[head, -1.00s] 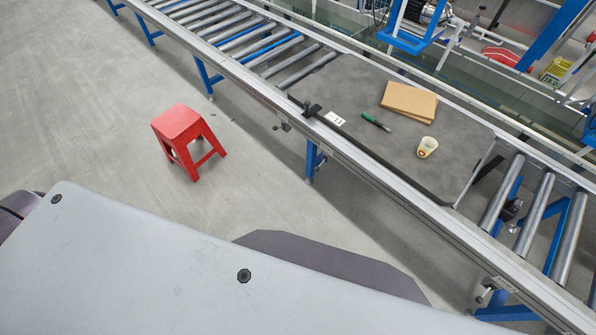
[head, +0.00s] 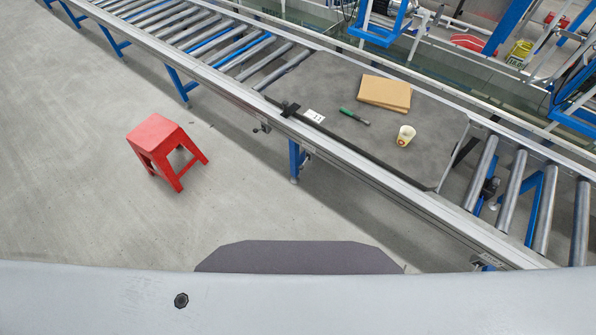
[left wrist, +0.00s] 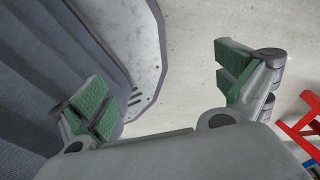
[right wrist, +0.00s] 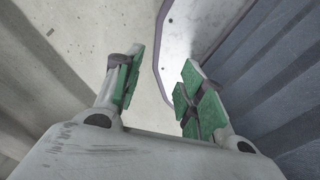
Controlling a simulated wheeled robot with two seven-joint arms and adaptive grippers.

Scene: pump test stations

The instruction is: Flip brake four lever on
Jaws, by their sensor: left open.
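Small lever-like handles show on the near side rail of the roller conveyor (head: 350,165) in the head view. One handle (head: 262,128) is left of the dark board, and another (head: 480,266) is at the lower right. I cannot tell which, if either, is the brake four lever. My left gripper (left wrist: 163,82) is open and empty in the left wrist view, its green pads wide apart. My right gripper (right wrist: 160,82) is open and empty in the right wrist view, its pads closer together. Neither gripper shows in the head view or near a handle.
A red stool (head: 165,150) stands on the floor before the conveyor. A dark board (head: 330,75) on the rollers carries a cardboard piece (head: 384,93), a green marker (head: 354,116) and a cup (head: 405,136). The grey floor (head: 70,190) is clear at left. Blue frames stand behind.

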